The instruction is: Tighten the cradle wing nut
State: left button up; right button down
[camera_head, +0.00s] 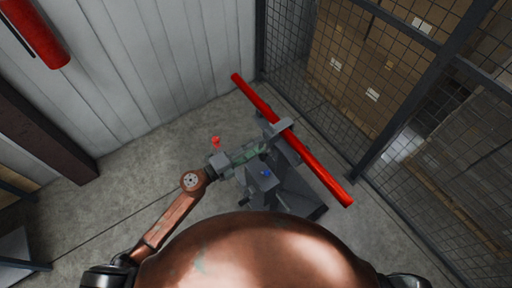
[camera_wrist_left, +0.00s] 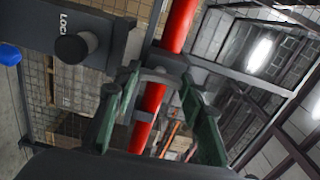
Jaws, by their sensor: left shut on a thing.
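A red bar (camera_head: 318,172) lies across a dark grey stand (camera_head: 283,190) with a cradle at its top. It also shows in the wrist view (camera_wrist_left: 178,25). My left gripper (camera_head: 264,145) has come in from the left to the cradle, just short of the bar. In the wrist view its green fingers (camera_wrist_left: 152,80) are on either side of a small grey part (camera_wrist_left: 156,75) in front of the bar, and are shut on it. This looks like the cradle wing nut, though its shape is mostly hidden. My right gripper is out of view.
A dark plate (camera_wrist_left: 95,28) with "LOCK" lettering and a round knob (camera_wrist_left: 75,46) is beside the left gripper. A blue knob (camera_head: 266,173) sits on the stand. Mesh fencing (camera_head: 420,120) with boxes behind stands right; a white panelled wall (camera_head: 150,60) stands behind left.

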pick_arm(q)
jog(key=shift+f+m+b, duration=0.2)
jog(key=shift+m+b, duration=8.7)
jog(key=shift+m, duration=8.6)
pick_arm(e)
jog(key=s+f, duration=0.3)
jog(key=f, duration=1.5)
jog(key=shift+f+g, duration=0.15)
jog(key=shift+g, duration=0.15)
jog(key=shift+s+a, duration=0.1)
pick_arm(q)
jog(key=o, duration=1.2)
jog(key=shift+r, duration=0.15)
jog(key=shift+c, duration=0.2)
